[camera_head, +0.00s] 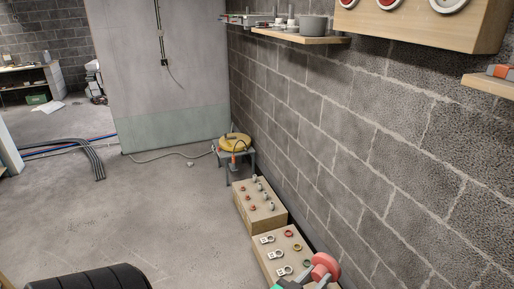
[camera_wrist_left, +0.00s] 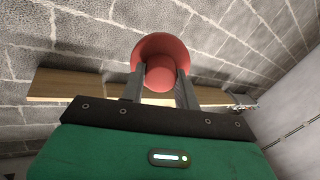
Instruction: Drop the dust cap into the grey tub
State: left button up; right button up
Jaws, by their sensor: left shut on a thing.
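The red dust cap (camera_head: 325,265), a round flange with a stub, is in my left gripper (camera_head: 314,279) at the bottom of the head view. In the left wrist view the cap (camera_wrist_left: 160,52) sits between the two grey fingers of the gripper (camera_wrist_left: 160,84), which are shut on its stub. A grey tub (camera_head: 314,26) stands on a wooden wall shelf at the upper middle of the head view, well away from the cap. My right gripper is not in view.
The tub's shelf (camera_head: 300,38) also bears small white items left of the tub. A wooden box with rings (camera_head: 478,32) hangs at the upper right. Below, two wooden boxes with fittings (camera_head: 262,216) stand along the block wall. A yellow reel (camera_head: 235,141) is beyond; floor at left is open.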

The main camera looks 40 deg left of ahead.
aim_at(308, 36)
jog(key=u, duration=1.1)
jog(key=i+j+z, duration=0.25)
jog(key=z, duration=0.15)
jog(key=i+j+z, duration=0.2)
jog(key=j+z, duration=0.2)
jog(key=i+j, duration=0.15)
jog(key=j, duration=0.2)
jog(key=i+j+z, duration=0.15)
jog(key=j, duration=0.2)
jog(key=i+j, duration=0.2)
jog(key=j, duration=0.15)
jog(key=i+j+z, duration=0.1)
jog(key=j, duration=0.25)
jog(key=i+j+z, duration=0.1)
jog(key=j, duration=0.25)
jog(key=i, duration=0.1)
